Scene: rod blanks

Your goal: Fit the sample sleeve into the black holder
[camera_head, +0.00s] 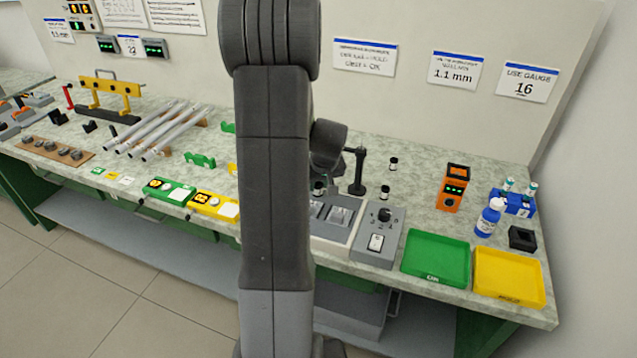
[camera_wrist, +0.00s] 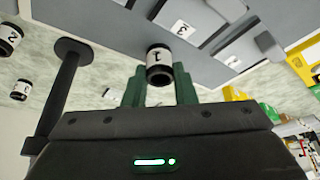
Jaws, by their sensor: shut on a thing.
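In the wrist view my gripper (camera_wrist: 160,90) is shut on a small sample sleeve (camera_wrist: 159,64), a black and white cylinder marked 1, between its two green fingers. The sleeve's dark open end faces the camera. A grey plate lies beyond it; I cannot tell whether they touch. In the head view my arm hides most of the gripper. A square black holder (camera_head: 522,238) with a recess stands at the far right of the bench, well away from my gripper and behind the yellow tray.
A black stand (camera_head: 357,172) is close to my gripper. Other small sleeves (camera_head: 385,191) stand nearby. A grey switch box (camera_head: 378,236), green tray (camera_head: 436,258), yellow tray (camera_head: 509,278), orange device (camera_head: 453,188), blue bottle (camera_head: 489,217) and blue rack (camera_head: 513,201) occupy the right side.

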